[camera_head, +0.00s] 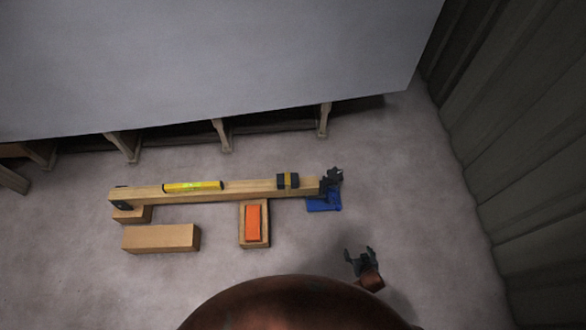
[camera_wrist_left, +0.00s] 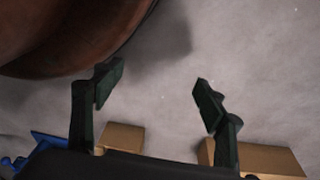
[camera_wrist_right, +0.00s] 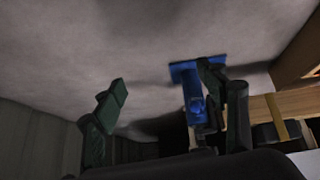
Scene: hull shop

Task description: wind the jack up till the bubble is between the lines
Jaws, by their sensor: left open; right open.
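The blue jack (camera_head: 324,204) stands on the floor at the right end of a wooden beam (camera_head: 235,189), with dark parts at its top. In the right wrist view the jack's base (camera_wrist_right: 185,68) shows beyond the right-hand finger, which partly covers it. A yellow level (camera_head: 193,186) lies on the beam; its bubble and lines are too small to read. My right gripper (camera_head: 359,256) is open and empty, nearer to me than the jack and apart from it. My left gripper (camera_wrist_left: 157,88) is open and empty above the floor, hidden in the head view.
A dark block with a yellow band (camera_head: 288,181) sits on the beam. An orange piece (camera_head: 253,222) lies on a wooden block beneath it. Another block (camera_head: 160,238) lies at left. The grey hull (camera_head: 210,60) overhangs behind; a ribbed wall (camera_head: 530,140) stands right. Floor between jack and wall is clear.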

